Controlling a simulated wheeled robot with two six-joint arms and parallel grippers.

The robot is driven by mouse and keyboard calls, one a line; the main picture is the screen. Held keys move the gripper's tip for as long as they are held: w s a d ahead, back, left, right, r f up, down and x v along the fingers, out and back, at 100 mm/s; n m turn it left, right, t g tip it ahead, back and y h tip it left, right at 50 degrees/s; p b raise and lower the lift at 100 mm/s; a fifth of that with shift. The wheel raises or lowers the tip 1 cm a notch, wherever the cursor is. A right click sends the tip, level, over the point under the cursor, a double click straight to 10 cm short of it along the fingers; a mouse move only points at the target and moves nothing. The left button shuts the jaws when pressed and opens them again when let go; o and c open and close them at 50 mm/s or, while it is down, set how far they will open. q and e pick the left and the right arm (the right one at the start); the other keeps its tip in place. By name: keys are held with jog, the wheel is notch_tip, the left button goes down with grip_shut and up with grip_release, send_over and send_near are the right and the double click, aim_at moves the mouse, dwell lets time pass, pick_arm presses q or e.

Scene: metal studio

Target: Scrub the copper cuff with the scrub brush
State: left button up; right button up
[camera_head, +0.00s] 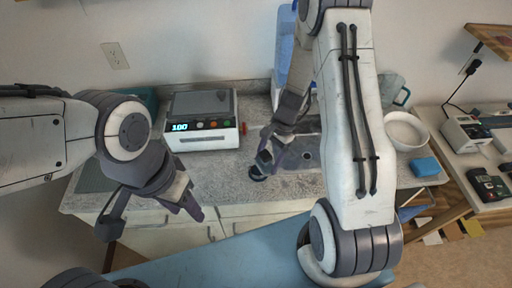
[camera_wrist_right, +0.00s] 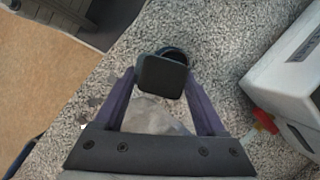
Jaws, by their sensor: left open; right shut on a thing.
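My right gripper (camera_head: 262,164) is low over the speckled grey counter, right of the scale's front. In the right wrist view its fingers (camera_wrist_right: 163,98) are shut on a dark block-like thing (camera_wrist_right: 162,77), possibly the scrub brush. A dark rounded rim (camera_wrist_right: 175,53) shows just beyond the block; I cannot tell whether it belongs to it or is the cuff. A dark curved piece (camera_head: 258,173) also shows at the right fingertips in the head view. No copper colour stands out.
A white scale-like device (camera_head: 203,139) with a lit display stands on the counter (camera_head: 135,186). A sink (camera_head: 302,157) lies partly behind my right arm. A white bowl (camera_head: 405,131), a blue sponge (camera_head: 424,166) and a pitcher (camera_head: 393,88) stand at right. A blue surface (camera_head: 215,255) is in front.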

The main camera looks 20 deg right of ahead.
aim_at(266, 154)
jog(key=shift+s+a+r, duration=0.1)
jog(key=shift+a+r, duration=0.05)
jog(key=shift+r, duration=0.3)
jog(key=shift+r+p, duration=2.5)
jog(key=shift+r, duration=0.15)
